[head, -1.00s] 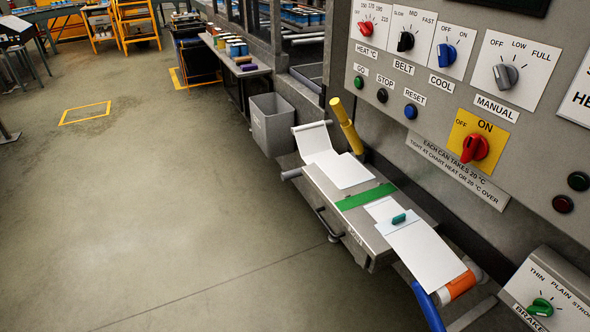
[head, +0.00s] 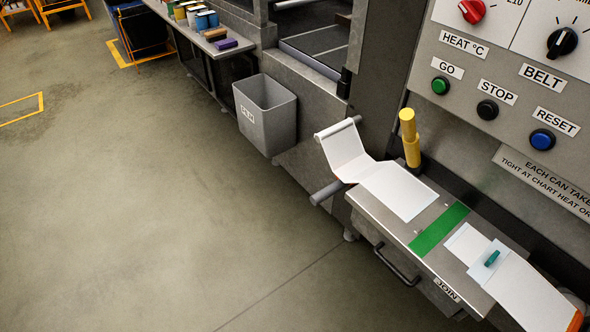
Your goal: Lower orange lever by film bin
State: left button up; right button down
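A lever with a thick yellow to yellow-orange grip (head: 409,138) stands nearly upright at the back of the metal film table (head: 368,212), against the machine. No other lever shows near the bin. A grey bin (head: 266,120) with a small, hard-to-read label is to the lever's left, apart from it, by the machine wall. Neither of my grippers is in view.
White film (head: 400,190) lies across the table, with a green strip (head: 438,229) and a small teal piece (head: 492,258). A dark handle (head: 397,265) sticks out in front. Control knobs and buttons are upper right. Open floor (head: 150,220) lies left.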

aim_at(334, 187)
jog(key=i+j, duration=0.35)
jog(key=i+j+z, duration=0.1)
jog(key=i+j, duration=0.25)
jog(key=j, duration=0.25)
jog(key=i+j, duration=0.3)
jog(key=j, duration=0.15)
jog(key=z, duration=0.05)
